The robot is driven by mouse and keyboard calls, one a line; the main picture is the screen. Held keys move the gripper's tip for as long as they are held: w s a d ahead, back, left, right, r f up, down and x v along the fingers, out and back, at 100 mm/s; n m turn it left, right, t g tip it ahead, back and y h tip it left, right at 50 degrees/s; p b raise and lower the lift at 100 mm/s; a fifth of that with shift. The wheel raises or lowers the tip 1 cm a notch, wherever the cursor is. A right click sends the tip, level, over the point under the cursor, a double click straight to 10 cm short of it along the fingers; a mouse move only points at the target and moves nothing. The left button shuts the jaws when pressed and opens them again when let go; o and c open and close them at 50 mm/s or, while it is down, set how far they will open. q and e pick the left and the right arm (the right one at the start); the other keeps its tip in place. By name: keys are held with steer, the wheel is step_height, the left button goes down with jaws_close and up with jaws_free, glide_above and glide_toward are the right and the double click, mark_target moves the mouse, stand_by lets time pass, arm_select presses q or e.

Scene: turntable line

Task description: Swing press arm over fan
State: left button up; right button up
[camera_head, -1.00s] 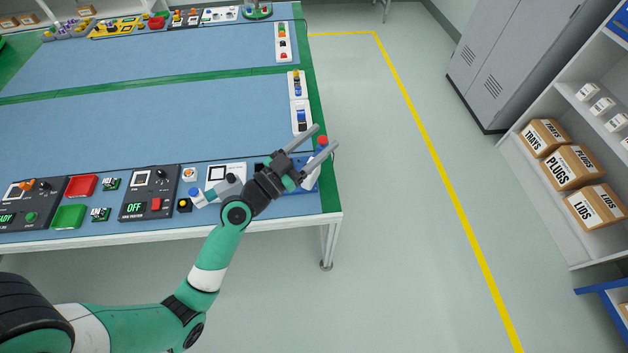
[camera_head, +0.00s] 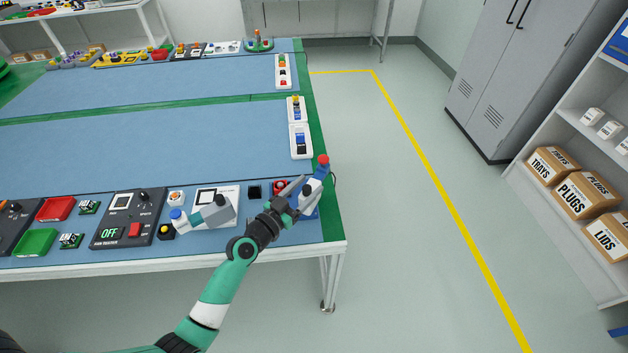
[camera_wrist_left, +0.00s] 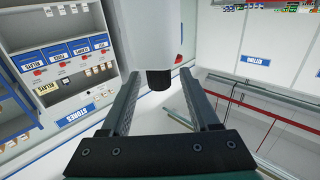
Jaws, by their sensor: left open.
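My left gripper (camera_head: 300,188) is open at the right end of the near bench edge. Its fingers reach to a blue and white press-like device with a red cap (camera_head: 322,161). In the left wrist view a pale column with a dark tip (camera_wrist_left: 160,80) shows beyond and between the open fingers, with no clear contact. I cannot tell which arm is the press arm.
A black panel reading OFF (camera_head: 116,218), a green tray (camera_head: 35,243) and a red tray (camera_head: 56,208) stand along the near edge. White switch blocks (camera_head: 300,141) line the right edge. The blue bench middle (camera_head: 150,145) is clear. Shelves with boxes (camera_head: 588,193) stand right.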

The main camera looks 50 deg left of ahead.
mark_target(314, 188)
arm_select(q)
steer(key=x, duration=0.3)
steer(key=shift+w, duration=0.15)
jaws_close()
stand_by(1.3)
